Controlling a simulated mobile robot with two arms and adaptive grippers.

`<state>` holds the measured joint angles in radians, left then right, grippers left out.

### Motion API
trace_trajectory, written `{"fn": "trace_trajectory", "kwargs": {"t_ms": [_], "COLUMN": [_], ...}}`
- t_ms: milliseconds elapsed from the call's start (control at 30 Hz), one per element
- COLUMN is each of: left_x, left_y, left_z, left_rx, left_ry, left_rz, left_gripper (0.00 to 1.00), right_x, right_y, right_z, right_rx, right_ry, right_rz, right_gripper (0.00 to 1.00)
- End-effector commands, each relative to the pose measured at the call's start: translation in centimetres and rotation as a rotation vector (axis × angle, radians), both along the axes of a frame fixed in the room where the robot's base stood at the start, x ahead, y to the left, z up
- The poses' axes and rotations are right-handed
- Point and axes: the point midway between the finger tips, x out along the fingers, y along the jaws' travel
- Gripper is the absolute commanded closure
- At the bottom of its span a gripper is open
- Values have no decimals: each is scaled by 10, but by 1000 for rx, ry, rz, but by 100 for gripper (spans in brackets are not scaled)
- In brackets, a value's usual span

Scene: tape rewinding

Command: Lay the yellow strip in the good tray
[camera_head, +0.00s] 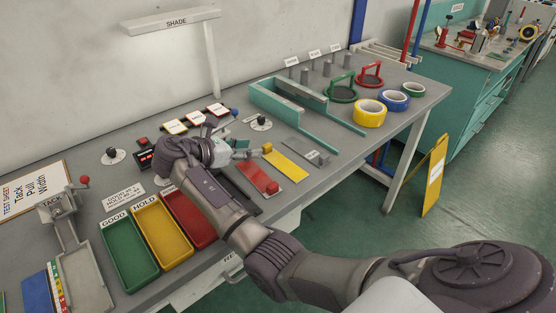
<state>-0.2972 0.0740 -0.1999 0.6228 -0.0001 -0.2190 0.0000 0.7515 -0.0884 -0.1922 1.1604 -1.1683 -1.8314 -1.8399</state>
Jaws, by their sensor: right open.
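My right forearm passes over the front of the bench and hides part of the red tray. My left gripper is not in view.
The yellow HOLD tray (162,236) and a red tray (190,220) stand right of the good tray. The red strip (258,178) and grey strip (306,151) flank the yellow one. A teal channel (290,117) stands behind. Tape rolls (369,113) sit at right.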

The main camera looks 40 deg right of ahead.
Motion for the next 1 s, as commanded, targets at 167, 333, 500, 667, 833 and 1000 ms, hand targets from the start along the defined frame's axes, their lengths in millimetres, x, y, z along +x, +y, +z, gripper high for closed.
{"fn": "trace_trajectory", "kwargs": {"t_ms": [167, 333, 500, 667, 833, 1000], "left_x": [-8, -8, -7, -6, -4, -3], "left_y": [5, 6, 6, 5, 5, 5], "left_z": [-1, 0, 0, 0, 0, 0], "left_rx": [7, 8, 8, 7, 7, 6], "left_ry": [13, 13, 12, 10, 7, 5], "left_rz": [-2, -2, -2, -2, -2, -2], "left_gripper": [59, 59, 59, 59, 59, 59], "right_x": [1, 1, 3, 4, 4, 4], "right_y": [-9, -29, -52, -55, -55, -55], "right_z": [-3, -7, -16, -17, -17, -17], "right_rx": [0, 0, 0, 0, 0, 0], "right_ry": [0, 0, 1, 0, 0, 0], "right_rz": [1, -1, 0, 2, 2, 2], "right_gripper": [54, 54, 54, 54, 66, 94]}}
